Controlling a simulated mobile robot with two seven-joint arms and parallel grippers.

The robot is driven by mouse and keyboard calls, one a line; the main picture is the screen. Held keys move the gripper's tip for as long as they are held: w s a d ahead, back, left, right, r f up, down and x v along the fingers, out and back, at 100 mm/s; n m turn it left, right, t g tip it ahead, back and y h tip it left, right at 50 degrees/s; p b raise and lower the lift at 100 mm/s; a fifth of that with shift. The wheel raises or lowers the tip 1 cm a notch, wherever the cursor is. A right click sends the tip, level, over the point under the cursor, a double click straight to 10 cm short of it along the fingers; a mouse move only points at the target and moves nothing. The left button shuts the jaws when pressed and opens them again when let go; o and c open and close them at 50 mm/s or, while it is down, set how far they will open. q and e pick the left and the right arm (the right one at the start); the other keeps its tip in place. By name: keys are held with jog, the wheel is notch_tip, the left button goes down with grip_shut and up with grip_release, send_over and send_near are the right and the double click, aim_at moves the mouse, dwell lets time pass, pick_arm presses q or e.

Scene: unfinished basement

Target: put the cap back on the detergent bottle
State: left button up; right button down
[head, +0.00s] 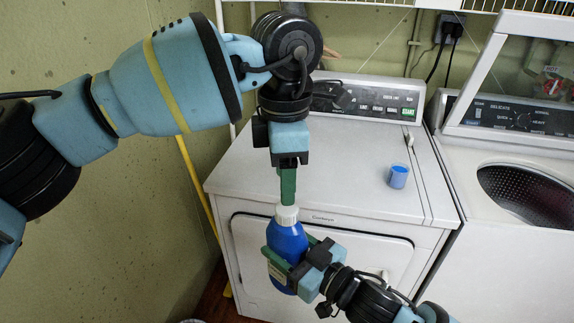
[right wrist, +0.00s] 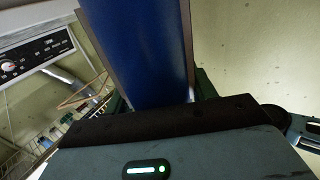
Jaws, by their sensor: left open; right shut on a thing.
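The detergent bottle (head: 287,245) is blue and stands roughly upright, slightly tilted, in front of the dryer. A white cap (head: 287,215) sits at its top; I cannot tell how firmly it is seated. My right gripper (head: 291,258) is shut on the bottle's body. The blue body (right wrist: 137,50) also fills the upper middle of the right wrist view. My left gripper (head: 288,193) points down directly above the white cap, fingertips at or very near its top. Its green fingers are open but seen edge-on, so the gap is hidden.
A small blue cup (head: 397,176) stands on the right part of the white dryer's top (head: 345,180). An open washer (head: 510,235) stands to the right. A yellow pole (head: 197,185) leans by the left wall. Much of the dryer top is clear.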

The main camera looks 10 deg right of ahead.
pick_arm(q)
jog(key=n, duration=0.3)
jog(key=shift+r, duration=0.1)
jog(key=n, duration=0.5)
jog(key=shift+r, duration=0.1)
jog(key=n, duration=0.6)
jog(key=shift+d+r+n, duration=0.1)
jog(key=shift+r+n, duration=0.05)
jog(key=shift+n, duration=0.15)
jog(key=n, duration=0.6)
jog(key=shift+r, duration=0.1)
jog(key=n, duration=0.7)
jog(key=shift+r, duration=0.15)
send_over(290, 243)
jog(key=w, duration=0.3)
jog(key=shift+w+f, duration=0.1)
jog(key=shift+f, duration=3.95)
